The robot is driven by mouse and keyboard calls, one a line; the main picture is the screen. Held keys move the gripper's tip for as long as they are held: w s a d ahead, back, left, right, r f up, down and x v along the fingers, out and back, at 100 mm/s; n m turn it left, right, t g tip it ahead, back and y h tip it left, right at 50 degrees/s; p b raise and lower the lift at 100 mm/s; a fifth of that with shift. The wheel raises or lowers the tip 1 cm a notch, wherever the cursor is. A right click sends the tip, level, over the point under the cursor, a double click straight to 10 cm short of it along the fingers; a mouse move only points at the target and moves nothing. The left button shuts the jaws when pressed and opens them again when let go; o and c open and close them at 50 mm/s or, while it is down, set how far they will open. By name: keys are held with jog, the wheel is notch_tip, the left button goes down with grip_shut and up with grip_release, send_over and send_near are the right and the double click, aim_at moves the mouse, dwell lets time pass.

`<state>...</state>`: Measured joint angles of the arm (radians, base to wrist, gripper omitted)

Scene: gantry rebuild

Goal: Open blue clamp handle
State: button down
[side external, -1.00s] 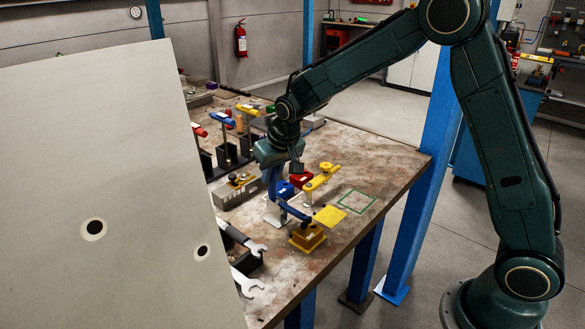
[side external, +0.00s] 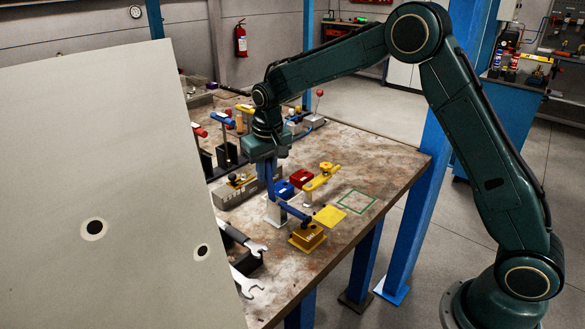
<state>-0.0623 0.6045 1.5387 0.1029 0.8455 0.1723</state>
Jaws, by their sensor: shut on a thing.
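The blue clamp (side external: 271,186) stands on a light base near the middle of the bench. Its handle points up, and its blue arm (side external: 293,210) reaches right to the top of a yellow block (side external: 307,237). Any contact between arm and block is too small to tell. My gripper (side external: 266,164) is above the clamp, pointing down, and is shut on the upper end of the blue handle. The fingers are small and partly hidden here.
A blue block (side external: 285,189), a red block (side external: 301,178) and a yellow clamp (side external: 322,178) stand close on the right. A grey block (side external: 236,190) is on the left. Wrenches (side external: 243,240) lie in front. A pale panel (side external: 120,190) hides the bench's left. The green-outlined square (side external: 357,201) is clear.

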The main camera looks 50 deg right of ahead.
jog(key=shift+w+f+g, duration=0.2)
jog(key=shift+w+g, duration=0.35)
jog(key=shift+g, duration=0.15)
jog(key=shift+w+f+g, duration=0.15)
jog(key=shift+w+g, duration=0.35)
jog(key=shift+g, duration=0.2)
jog(key=c, duration=1.3)
grip_release()
jog(key=shift+s+r, duration=0.15)
jog(key=shift+s, duration=0.1)
